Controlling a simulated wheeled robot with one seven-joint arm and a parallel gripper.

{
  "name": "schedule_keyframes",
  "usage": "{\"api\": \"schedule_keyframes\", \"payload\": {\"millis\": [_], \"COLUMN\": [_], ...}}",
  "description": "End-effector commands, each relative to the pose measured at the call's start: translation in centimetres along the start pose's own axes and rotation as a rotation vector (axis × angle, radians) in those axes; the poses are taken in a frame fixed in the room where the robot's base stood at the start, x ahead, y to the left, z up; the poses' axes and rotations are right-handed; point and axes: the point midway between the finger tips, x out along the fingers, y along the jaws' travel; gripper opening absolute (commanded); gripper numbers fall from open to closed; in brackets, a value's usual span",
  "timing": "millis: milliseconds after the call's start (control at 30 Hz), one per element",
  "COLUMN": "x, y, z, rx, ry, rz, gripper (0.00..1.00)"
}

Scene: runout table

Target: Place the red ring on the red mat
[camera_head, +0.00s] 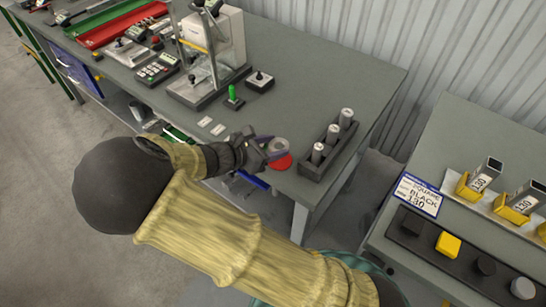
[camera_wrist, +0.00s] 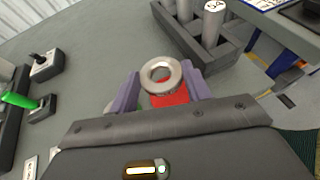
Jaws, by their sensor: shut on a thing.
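A ring (camera_wrist: 161,75) sits between the purple fingers of my gripper (camera_wrist: 160,88). It looks grey and metallic, not red. In the head view the ring (camera_head: 277,146) shows at the tip of my gripper (camera_head: 272,148), near the table's front edge. My gripper is shut on it. The red mat (camera_head: 283,163) lies on the table just in front of and below the ring. In the wrist view the red mat (camera_wrist: 172,98) shows between the fingers, partly hidden by the ring and the gripper. I cannot tell whether the ring touches the mat.
A dark rack (camera_head: 313,168) with grey cylinders stands close to the right of the mat. A green-topped device (camera_head: 233,98) and a black-knobbed box (camera_head: 260,81) stand behind. Small white cards (camera_head: 218,129) lie to the left. A second table (camera_head: 455,150) stands to the right across a gap.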

Motion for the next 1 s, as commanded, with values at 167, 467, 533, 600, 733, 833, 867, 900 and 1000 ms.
{"api": "schedule_keyframes", "payload": {"millis": [167, 467, 533, 600, 733, 833, 867, 900, 1000], "x": [0.8, 0.9, 1.2, 1.6, 2.0, 2.0, 2.0, 2.0, 2.0], "y": [-0.1, -0.1, -0.1, -0.1, -0.1, 0.0, 0.0, 0.0, 0.0], "z": [-0.5, -1.3, -2.3, -3.3, -4.4, -4.5, -4.5, -4.5, -4.5], "rx": [0.006, 0.002, -0.001, 0.0, 0.0, 0.002, 0.002, 0.002, 0.002], "ry": [0.0, -0.002, -0.003, -0.002, 0.0, 0.001, 0.001, 0.001, 0.002], "rz": [-0.01, -0.008, -0.007, -0.005, -0.003, -0.002, -0.002, -0.003, -0.003], "gripper": [0.18, 0.18, 0.18, 0.18, 0.18, 0.18, 0.18, 0.18, 0.58]}}
